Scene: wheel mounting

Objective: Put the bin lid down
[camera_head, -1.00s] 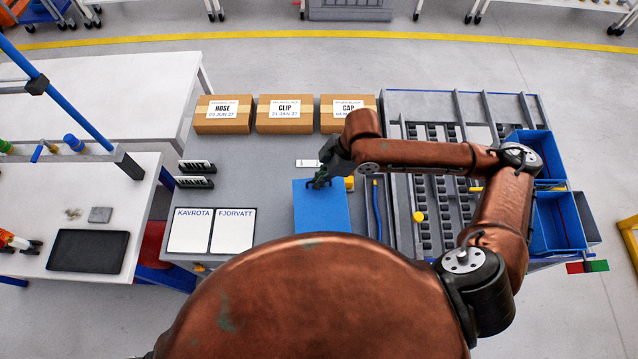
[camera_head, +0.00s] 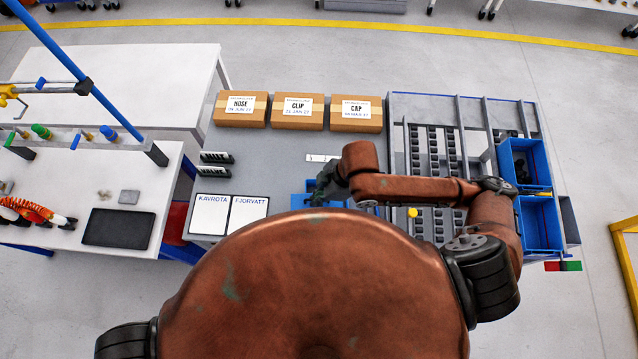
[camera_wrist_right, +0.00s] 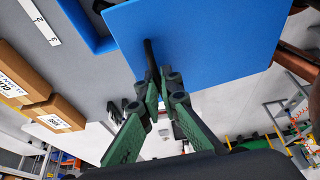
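The blue bin lid (camera_wrist_right: 215,45) is a flat panel with a dark bar handle. It fills the upper right of the right wrist view. My right gripper (camera_wrist_right: 163,85) has its fingers closed together at this handle, and the lid is off the bin. The blue bin (camera_wrist_right: 95,38) shows its rim and open inside behind the lid. In the head view my right gripper (camera_head: 324,188) is over the grey table by the bin, which my body partly hides. I cannot clearly make out the lid there. My left gripper is not in view.
Cardboard boxes marked HOSE (camera_head: 240,108), CLIP (camera_head: 298,112) and CAP (camera_head: 356,114) stand along the table's back. Labels KAVROTA (camera_head: 212,214) and FJORVATT (camera_head: 248,213) lie at the left. Racks of dark parts (camera_head: 435,165) and blue bins (camera_head: 540,225) are at the right.

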